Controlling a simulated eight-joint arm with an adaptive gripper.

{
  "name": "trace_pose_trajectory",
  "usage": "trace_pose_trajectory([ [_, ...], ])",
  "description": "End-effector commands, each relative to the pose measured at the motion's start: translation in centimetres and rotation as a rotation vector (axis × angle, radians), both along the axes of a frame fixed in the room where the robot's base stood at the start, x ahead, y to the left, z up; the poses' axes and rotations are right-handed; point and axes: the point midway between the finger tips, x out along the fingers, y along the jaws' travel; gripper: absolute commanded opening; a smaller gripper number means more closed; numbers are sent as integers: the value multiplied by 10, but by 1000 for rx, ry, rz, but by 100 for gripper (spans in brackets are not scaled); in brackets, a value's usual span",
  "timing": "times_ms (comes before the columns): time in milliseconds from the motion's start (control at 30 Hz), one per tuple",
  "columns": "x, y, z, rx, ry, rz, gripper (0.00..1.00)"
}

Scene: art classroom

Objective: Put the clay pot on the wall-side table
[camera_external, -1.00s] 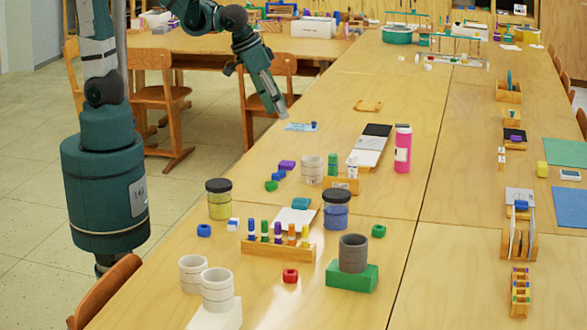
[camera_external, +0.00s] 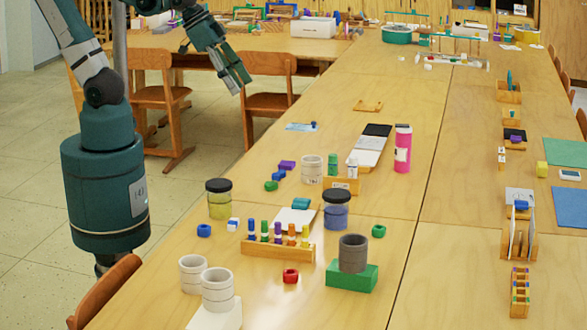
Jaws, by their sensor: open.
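Several pot-like cylinders stand on the long table (camera_external: 345,205), and I cannot tell which is the clay pot. A dark grey pot (camera_external: 353,254) stands upright on a green block (camera_external: 352,277). A pale ringed pot (camera_external: 218,290) stands on a white block (camera_external: 215,318), with another pale pot (camera_external: 193,274) beside it. A third pale pot (camera_external: 312,169) stands farther back. A second wooden table (camera_external: 215,46) stands at the back left; which table is wall-side is unclear. My gripper (camera_external: 236,79) is open and empty, in the air by a chair, apart from all pots.
Jars with black lids (camera_external: 219,200) (camera_external: 336,212), a rack of coloured pegs (camera_external: 278,251) and a pink bottle (camera_external: 403,148) crowd the long table. Wooden chairs (camera_external: 268,92) stand between the tables. The back table's near part looks clear; a white box (camera_external: 313,27) sits on it.

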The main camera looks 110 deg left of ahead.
Motion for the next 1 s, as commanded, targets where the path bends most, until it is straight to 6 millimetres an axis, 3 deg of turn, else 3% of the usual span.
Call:
trace_pose_trajectory([
  [200, -24, -9, 7, 16, -33, -72, 52],
  [400, -36, -13, 11, 26, -52, -113, 52],
  [1000, -39, -14, 12, 29, -58, -125, 52],
])
